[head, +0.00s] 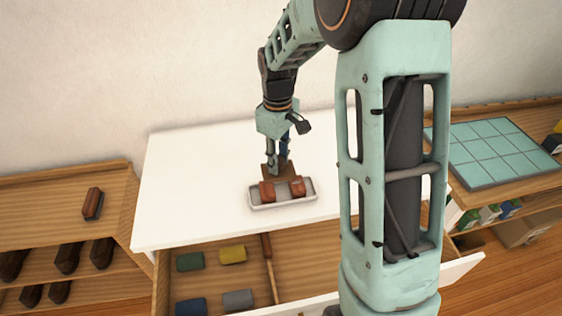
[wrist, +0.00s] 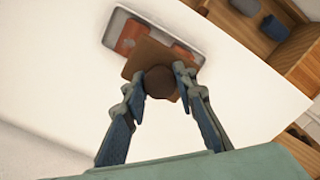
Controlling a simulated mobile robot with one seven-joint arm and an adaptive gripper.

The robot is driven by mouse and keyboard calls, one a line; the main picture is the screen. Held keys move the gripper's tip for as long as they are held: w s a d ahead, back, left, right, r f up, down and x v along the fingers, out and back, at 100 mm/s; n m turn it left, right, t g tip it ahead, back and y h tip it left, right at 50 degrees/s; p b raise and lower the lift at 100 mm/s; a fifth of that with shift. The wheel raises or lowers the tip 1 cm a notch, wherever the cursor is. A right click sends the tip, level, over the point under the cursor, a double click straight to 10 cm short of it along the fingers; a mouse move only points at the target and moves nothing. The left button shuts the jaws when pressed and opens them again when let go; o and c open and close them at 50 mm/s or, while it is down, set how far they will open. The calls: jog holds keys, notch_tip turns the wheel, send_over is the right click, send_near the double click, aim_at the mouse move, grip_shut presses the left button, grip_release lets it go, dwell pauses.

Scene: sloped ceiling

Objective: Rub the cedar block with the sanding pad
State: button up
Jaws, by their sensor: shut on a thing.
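My gripper (head: 278,158) is shut on the dark round knob of a brown square sanding pad (head: 276,171). The pad also shows in the wrist view (wrist: 148,58), with its knob (wrist: 160,82) between my fingers (wrist: 160,84). Just in front of the pad in the head view is a white tray (head: 283,202) holding two reddish-brown blocks, one on the left (head: 267,192) and one on the right (head: 297,187). I cannot tell which is the cedar block. The pad partly covers the blocks in the wrist view; contact is unclear.
The white tabletop (head: 190,185) is otherwise mostly clear. Below it an open drawer (head: 312,262) holds several coloured folded cloths and a wooden divider. A brush (head: 93,204) lies on the left shelf unit, above shoes. A teal tiled panel (head: 490,150) lies on the right unit.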

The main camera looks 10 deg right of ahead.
jog(key=shift+r+p, duration=0.65)
jog(key=shift+r, duration=0.65)
